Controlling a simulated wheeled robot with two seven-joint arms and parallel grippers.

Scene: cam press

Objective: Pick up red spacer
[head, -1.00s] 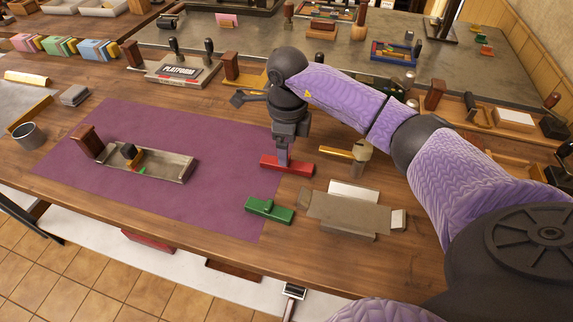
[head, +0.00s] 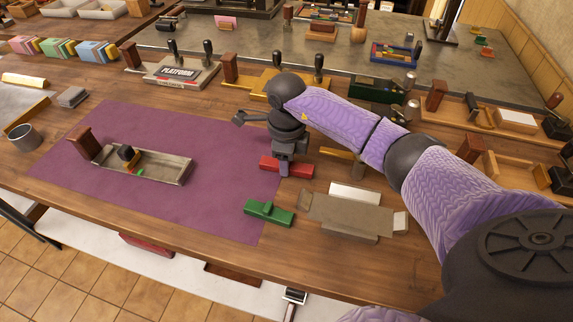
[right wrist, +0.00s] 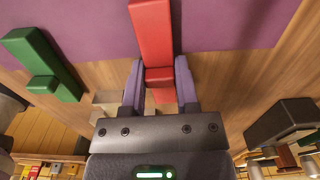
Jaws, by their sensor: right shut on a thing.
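The red spacer (head: 304,170) is a long red bar with a raised middle block, at the right edge of the purple mat. It also shows in the right wrist view (right wrist: 151,35), running up between the fingers. My right gripper (head: 284,174) is down over its middle and shut on the raised block. In the right wrist view, the gripper's two purple-grey fingers (right wrist: 160,78) stand on either side of that block. I cannot tell any gap between the spacer and the table. My left gripper is not in view.
A similar green spacer (head: 278,217) lies close by, nearer the front edge. A grey-brown open box (head: 345,212) stands to its right. A long tray (head: 170,171) sits on the purple mat (head: 220,205), whose middle is otherwise clear. Platform fixtures stand behind.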

